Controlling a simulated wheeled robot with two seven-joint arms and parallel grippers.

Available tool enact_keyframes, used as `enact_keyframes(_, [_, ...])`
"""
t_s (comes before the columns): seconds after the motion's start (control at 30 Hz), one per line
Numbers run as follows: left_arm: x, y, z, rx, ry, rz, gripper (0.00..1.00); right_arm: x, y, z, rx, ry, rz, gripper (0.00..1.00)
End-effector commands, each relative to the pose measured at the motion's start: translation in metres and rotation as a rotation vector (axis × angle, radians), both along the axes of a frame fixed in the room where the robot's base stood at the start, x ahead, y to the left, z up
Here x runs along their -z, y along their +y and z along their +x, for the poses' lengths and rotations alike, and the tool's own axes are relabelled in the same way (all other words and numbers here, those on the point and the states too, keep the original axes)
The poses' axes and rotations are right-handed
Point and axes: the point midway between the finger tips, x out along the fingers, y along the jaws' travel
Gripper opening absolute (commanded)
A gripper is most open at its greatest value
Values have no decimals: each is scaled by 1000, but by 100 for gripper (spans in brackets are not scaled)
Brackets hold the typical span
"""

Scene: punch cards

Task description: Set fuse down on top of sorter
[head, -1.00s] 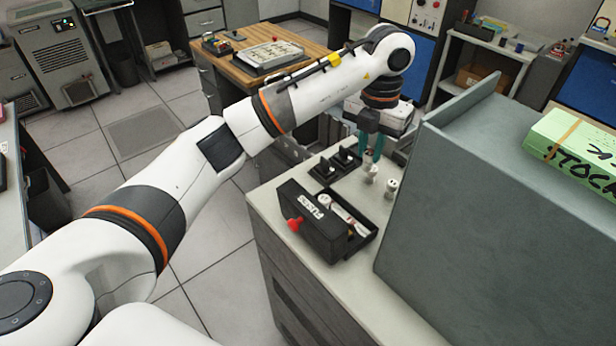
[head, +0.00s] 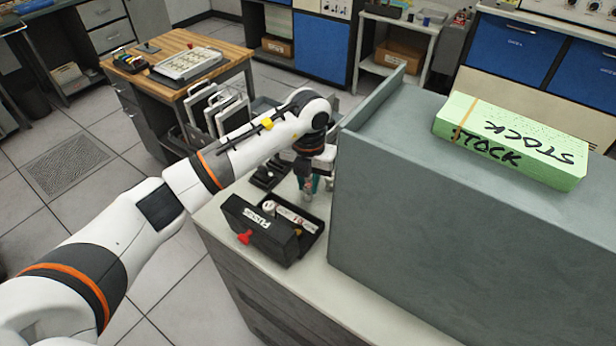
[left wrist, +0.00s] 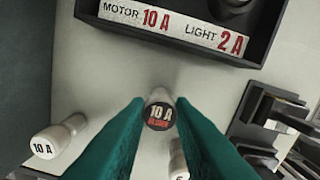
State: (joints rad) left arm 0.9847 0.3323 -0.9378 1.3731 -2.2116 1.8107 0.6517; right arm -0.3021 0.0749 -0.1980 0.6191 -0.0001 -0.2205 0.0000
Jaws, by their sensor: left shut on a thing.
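A white cylindrical fuse with a dark end marked 10 A (left wrist: 159,113) is between the green fingertips of my left gripper (left wrist: 160,108) in the left wrist view. My left gripper (head: 308,187) is shut on this fuse, low over the light countertop, just behind the black fuse box. The fuse is hard to make out in the head view. The large grey cabinet (head: 425,220), apparently the sorter, stands right of the gripper, its flat top well above it. My right gripper is out of view.
The black fuse box (head: 262,232) has a red knob. Black switches (head: 268,175) sit behind the box.

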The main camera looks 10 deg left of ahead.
Motion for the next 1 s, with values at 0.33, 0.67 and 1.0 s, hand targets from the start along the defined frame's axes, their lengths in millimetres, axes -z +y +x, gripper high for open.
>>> enact_keyframes(0.33, [3,0,0,-1,-1,0,32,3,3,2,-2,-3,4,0])
enact_keyframes(0.67, [2,0,0,-1,0,0,44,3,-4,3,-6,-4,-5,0])
enact_keyframes(1.0, [-37,0,2,-1,-8,0,44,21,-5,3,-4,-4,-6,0])
